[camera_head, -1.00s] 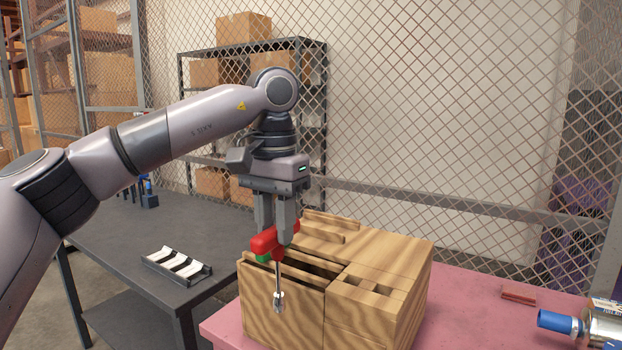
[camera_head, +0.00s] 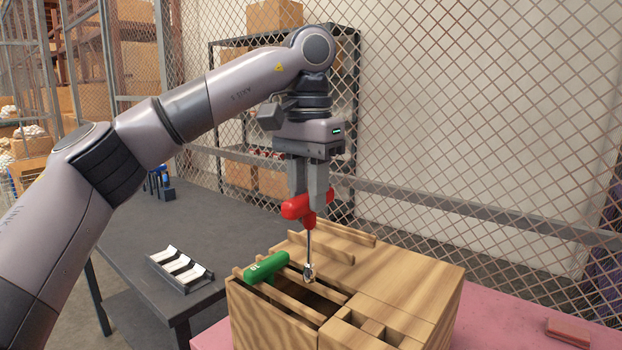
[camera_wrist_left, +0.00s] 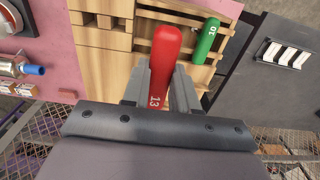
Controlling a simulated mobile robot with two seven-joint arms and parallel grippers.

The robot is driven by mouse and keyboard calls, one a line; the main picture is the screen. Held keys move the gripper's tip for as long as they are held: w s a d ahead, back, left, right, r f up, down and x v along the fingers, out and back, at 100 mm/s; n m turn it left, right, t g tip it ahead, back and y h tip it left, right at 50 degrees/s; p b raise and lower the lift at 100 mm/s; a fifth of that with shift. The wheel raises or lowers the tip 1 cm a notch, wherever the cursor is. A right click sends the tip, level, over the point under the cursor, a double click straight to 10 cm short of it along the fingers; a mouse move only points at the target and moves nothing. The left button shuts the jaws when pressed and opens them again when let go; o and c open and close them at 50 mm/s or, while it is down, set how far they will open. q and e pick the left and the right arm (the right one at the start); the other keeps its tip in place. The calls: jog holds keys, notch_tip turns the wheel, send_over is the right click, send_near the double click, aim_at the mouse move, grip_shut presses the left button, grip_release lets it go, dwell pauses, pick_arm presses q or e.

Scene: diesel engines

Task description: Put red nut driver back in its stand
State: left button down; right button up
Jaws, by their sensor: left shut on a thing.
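My left gripper (camera_head: 309,196) is shut on the red nut driver (camera_head: 296,208) by its T-shaped handle, with the shaft hanging straight down. The driver's socket tip (camera_head: 308,273) shows in front of the slotted part of the wooden stand (camera_head: 405,284); I cannot tell its exact height above the slats. In the left wrist view the red handle (camera_wrist_left: 163,62), marked 13, lies between the fingers above the stand. A green nut driver (camera_head: 265,267), marked 10, sits in the stand to the left of the red one. My right gripper is in neither view.
The stand rests on a pink table (camera_head: 498,315), with a small reddish block (camera_head: 570,330) at right. A dark grey table (camera_head: 215,225) behind holds a rack with white strips (camera_head: 180,268). A mesh fence stands behind.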

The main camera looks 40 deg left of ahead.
aim_at(308, 265)
pick_arm(q)
jog(key=shift+f, duration=1.95)
notch_tip(308, 265, down, 3)
jog(key=b, duration=0.3)
jog(key=shift+f, duration=0.2)
jog(key=shift+f+b, duration=1.3)
jog(key=shift+f, duration=1.85)
jog(key=shift+f+b, duration=0.3)
jog(key=shift+f, duration=0.4)
jog(key=shift+c, duration=2.2)
grip_release()
jog(key=shift+r, duration=0.1)
jog(key=shift+r+p, duration=1.65)
jog(key=shift+p, duration=0.25)
